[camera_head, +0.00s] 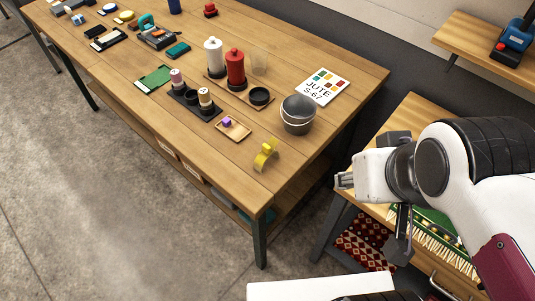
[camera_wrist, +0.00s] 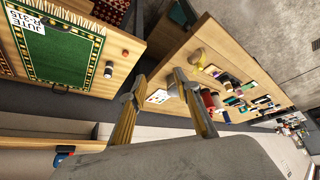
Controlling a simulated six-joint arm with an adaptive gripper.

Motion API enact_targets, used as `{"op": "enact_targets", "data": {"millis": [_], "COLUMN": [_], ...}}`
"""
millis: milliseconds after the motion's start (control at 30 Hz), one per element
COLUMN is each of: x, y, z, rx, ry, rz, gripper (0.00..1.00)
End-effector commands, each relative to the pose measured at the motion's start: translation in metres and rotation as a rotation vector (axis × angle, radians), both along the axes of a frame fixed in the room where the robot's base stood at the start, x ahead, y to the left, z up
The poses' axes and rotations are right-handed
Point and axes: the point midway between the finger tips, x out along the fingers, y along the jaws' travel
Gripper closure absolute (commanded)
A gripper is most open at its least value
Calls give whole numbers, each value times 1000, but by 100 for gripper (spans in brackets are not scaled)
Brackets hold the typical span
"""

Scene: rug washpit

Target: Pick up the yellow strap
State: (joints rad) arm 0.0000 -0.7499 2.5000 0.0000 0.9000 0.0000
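The yellow strap (camera_head: 265,154) is a small curved yellow piece. It lies on the wooden table (camera_head: 290,165) near its front right corner, in front of the grey bowls. My gripper (camera_head: 345,181) is to the right of the strap in the head view, beyond the table's right edge and apart from the strap. In the wrist view, the two fingers of my gripper (camera_wrist: 160,78) are spread with nothing between them.
Grey stacked bowls (camera_head: 298,114), a small wooden tray with a purple item (camera_head: 227,122), a red canister (camera_head: 235,69) and a JUTE card (camera_head: 322,86) stand near the strap. A green fringed rug sample (camera_wrist: 57,43) lies on a bench. The table's front corner is clear.

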Motion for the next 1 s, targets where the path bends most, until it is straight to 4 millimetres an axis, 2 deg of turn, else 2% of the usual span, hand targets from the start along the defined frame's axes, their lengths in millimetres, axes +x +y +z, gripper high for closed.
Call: {"op": "enact_targets", "data": {"millis": [167, 200, 667, 867, 1000], "x": [0, 0, 5, 31, 60], "y": [0, 0, 4, 25, 50], "z": [0, 0, 1, 5, 10], "rx": [0, 0, 11, 66, 132], "ry": [0, 0, -7, -42, -83], "rz": [0, 0, 6, 32, 52], "gripper": [69, 61, 61, 61, 61]}}
